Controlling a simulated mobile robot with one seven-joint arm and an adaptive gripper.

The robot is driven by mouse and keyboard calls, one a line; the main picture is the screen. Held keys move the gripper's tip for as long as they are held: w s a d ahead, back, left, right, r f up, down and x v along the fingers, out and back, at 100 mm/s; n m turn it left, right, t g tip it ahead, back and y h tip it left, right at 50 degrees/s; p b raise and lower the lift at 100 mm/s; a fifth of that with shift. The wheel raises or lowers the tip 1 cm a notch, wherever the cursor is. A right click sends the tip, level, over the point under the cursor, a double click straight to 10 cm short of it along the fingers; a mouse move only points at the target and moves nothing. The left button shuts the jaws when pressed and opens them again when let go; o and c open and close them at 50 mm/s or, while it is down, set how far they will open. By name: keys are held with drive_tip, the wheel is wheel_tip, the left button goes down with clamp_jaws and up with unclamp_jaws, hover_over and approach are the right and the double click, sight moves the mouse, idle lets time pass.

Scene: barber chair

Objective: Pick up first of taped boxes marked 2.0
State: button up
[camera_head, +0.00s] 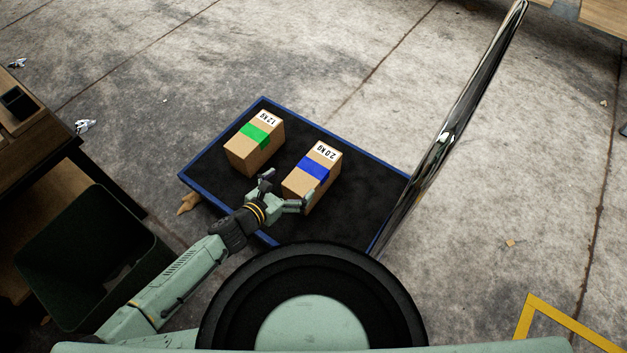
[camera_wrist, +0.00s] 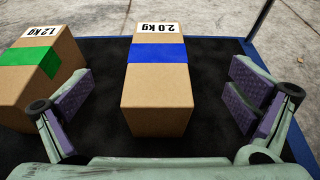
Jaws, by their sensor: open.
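The cardboard box with blue tape and a white label reading 2.0 kg (camera_head: 313,177) stands on the platform of a flat cart. In the wrist view this box (camera_wrist: 157,98) is in the middle, ahead of and between my fingers. My gripper (camera_head: 284,190) is open and empty at the near side of the boxes. In the wrist view my gripper (camera_wrist: 160,103) has its fingers spread wide to either side of the 2.0 kg box. Neither finger visibly touches it. Only one box marked 2.0 shows.
A box with green tape marked 1.2 kg (camera_head: 255,143) stands to the left, close to my left finger. The cart platform (camera_head: 365,190) is black with a blue rim. A chrome handle pole (camera_head: 455,115) rises at its right. A dark bin (camera_head: 90,255) stands at left.

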sight(312, 169)
drive_tip(key=w+d+f, duration=0.2)
drive_tip(key=f, duration=0.1)
drive_tip(key=shift+w, duration=0.3)
drive_tip(key=shift+a+b+x, duration=0.1)
drive_tip(key=shift+b+x, duration=0.05)
drive_tip(key=shift+x, duration=1.4)
drive_tip(key=shift+a+b+x, duration=0.15)
drive_tip(key=shift+x, duration=1.4)
drive_tip(key=shift+f, duration=0.1)
drive_tip(key=shift+d, duration=0.1)
drive_tip(key=c, duration=2)
drive_tip(key=shift+w+r, duration=0.1)
drive_tip(key=shift+r, duration=0.15)
drive_tip(key=shift+c, duration=0.2)
